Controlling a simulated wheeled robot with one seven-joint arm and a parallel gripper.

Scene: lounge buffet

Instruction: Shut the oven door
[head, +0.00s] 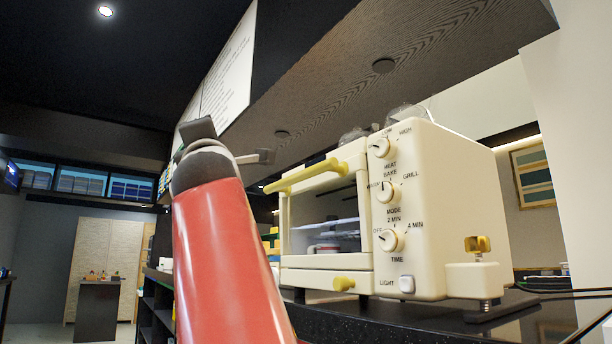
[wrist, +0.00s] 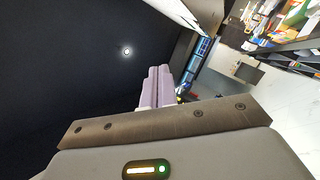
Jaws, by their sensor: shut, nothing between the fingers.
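The cream toaster oven (head: 445,200) stands on a dark counter at the right of the head view. Its oven door (head: 325,278) has a window and a yellow handle bar (head: 310,175) along the top. The door looks upright or nearly so; I cannot tell whether a small gap remains. A rack and a pale item show inside. My gripper (head: 264,156) is partly hidden behind my wrist, just above and left of the handle's left end, apparently not touching it. In the wrist view its fingers (wrist: 156,86) are together and empty. The oven does not show there.
Knobs (head: 388,191) line the oven's right front. Black cables (head: 560,292) lie on the counter (head: 430,318) at right. A dark shelf unit (head: 155,310) is left of the counter. Open floor lies further left, with a small stand (head: 98,310) far back.

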